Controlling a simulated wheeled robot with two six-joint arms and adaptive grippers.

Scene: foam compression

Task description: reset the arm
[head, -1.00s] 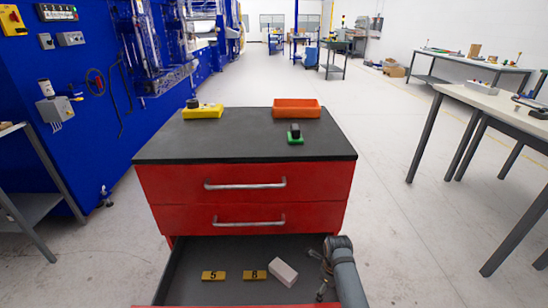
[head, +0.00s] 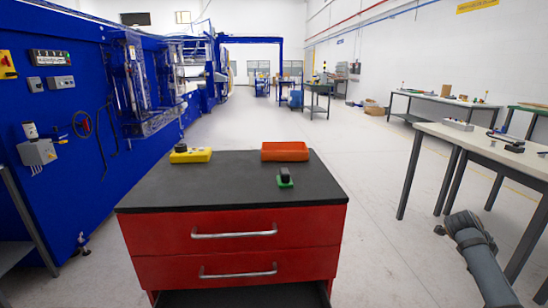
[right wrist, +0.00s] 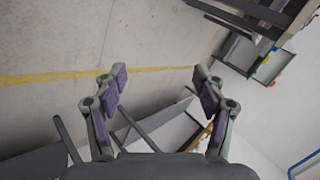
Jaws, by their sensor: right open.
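My right arm comes in at the lower right of the head view, clear of the cabinet, and its gripper tips are hidden there behind the arm. In the right wrist view my right gripper (right wrist: 160,85) is open, with its two fingers wide apart and nothing between them. Grey floor with a yellow line and tilted table parts show beyond the fingers. My left gripper is in neither view.
A red cabinet (head: 235,225) with a dark top stands in front. On it are a yellow block (head: 191,156) with a black knob, an orange tray (head: 285,152) and a green-based black piece (head: 285,178). An open drawer (head: 240,298) shows below. Tables (head: 480,145) stand at right.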

